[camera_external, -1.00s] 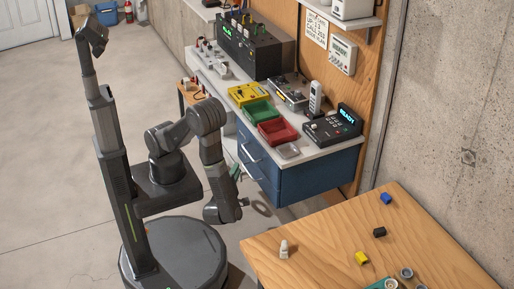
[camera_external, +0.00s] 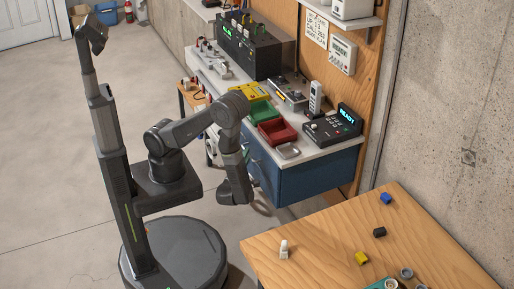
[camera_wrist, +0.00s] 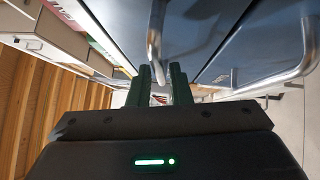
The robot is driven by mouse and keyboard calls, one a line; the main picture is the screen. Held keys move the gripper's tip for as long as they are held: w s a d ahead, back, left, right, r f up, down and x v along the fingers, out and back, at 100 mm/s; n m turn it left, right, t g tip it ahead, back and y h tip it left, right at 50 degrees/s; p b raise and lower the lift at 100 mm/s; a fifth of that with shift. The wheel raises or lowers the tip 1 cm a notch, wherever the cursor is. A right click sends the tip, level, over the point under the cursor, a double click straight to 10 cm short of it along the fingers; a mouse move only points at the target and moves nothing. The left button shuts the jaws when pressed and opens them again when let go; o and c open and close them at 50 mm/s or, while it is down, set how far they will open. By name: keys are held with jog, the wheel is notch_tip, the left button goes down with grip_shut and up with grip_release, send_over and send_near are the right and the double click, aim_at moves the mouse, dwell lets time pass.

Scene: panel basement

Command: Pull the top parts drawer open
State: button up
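The blue parts drawer unit (camera_external: 315,178) stands under the white bench top, and my arm reaches to its front from the left. In the wrist view a blue drawer front (camera_wrist: 195,25) fills the upper middle, with a metal bar handle (camera_wrist: 155,35) on it. My gripper (camera_wrist: 162,72) has its two dark fingers apart, and the handle's near end shows between the fingertips. I cannot tell whether they touch it. A second bar handle (camera_wrist: 298,65) is on the blue front at the right. In the external view my wrist hides the fingers and most of the drawer fronts.
A wooden table (camera_external: 330,225) with small blocks stands at the front right. The floor on the left is clear.

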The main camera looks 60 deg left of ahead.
jog(key=shift+x, duration=0.95)
grip_shut()
jog(key=s+p, duration=0.2)
jog(key=s, duration=1.7)
jog(key=shift+w, duration=0.1)
grip_release()
